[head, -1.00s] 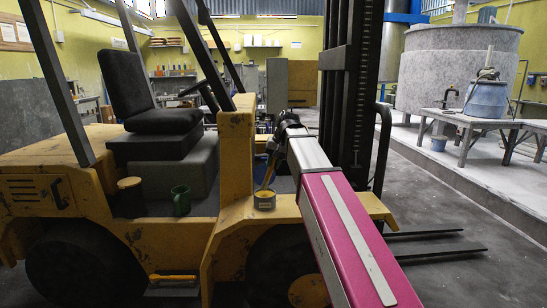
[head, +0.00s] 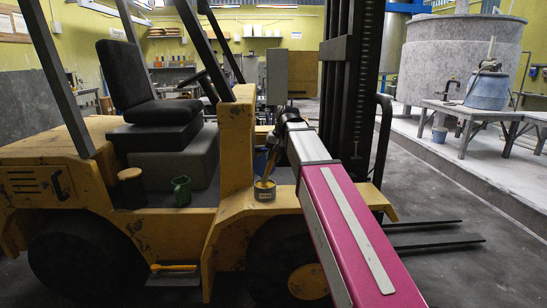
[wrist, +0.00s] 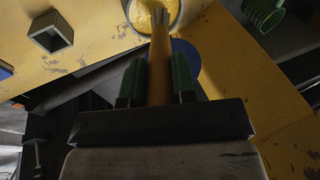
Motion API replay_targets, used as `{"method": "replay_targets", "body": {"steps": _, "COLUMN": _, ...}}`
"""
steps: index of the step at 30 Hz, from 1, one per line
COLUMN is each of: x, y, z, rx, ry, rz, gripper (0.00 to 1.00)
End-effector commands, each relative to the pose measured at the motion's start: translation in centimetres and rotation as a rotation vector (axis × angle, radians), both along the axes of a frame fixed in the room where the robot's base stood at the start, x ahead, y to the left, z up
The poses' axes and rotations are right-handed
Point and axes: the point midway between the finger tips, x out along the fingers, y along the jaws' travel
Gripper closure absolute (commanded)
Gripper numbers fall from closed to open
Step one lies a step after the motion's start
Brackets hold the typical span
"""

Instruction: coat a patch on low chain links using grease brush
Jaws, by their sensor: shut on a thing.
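My gripper (wrist: 158,82) is shut on the orange-brown handle (wrist: 160,65) of the grease brush, one green finger on each side. The brush's pale bristles (wrist: 160,17) are over or in the tin of yellow grease (wrist: 146,10); I cannot tell whether they touch the grease. In the head view the tin (head: 264,195) stands on the yellow forklift body, with the brush (head: 268,172) slanting up from it. A strip that may be chain runs up the dark mast (head: 369,80); its low links are not clear, as my arm hides part of the mast.
A green mug (head: 181,190) and a dark cylinder with a brown top (head: 130,186) stand left of the tin. The wrist view shows a square metal tube (wrist: 50,33) on the yellow body. The forks (head: 430,243) stick out low at right, with open floor around them.

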Motion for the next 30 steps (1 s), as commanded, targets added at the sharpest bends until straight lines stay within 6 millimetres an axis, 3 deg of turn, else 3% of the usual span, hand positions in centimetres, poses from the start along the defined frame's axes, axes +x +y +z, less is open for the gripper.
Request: {"method": "replay_targets", "body": {"steps": 30, "x": 0.00, "y": 0.01, "z": -1.03, "rx": 0.000, "ry": 0.000, "rz": 0.000, "gripper": 1.00}}
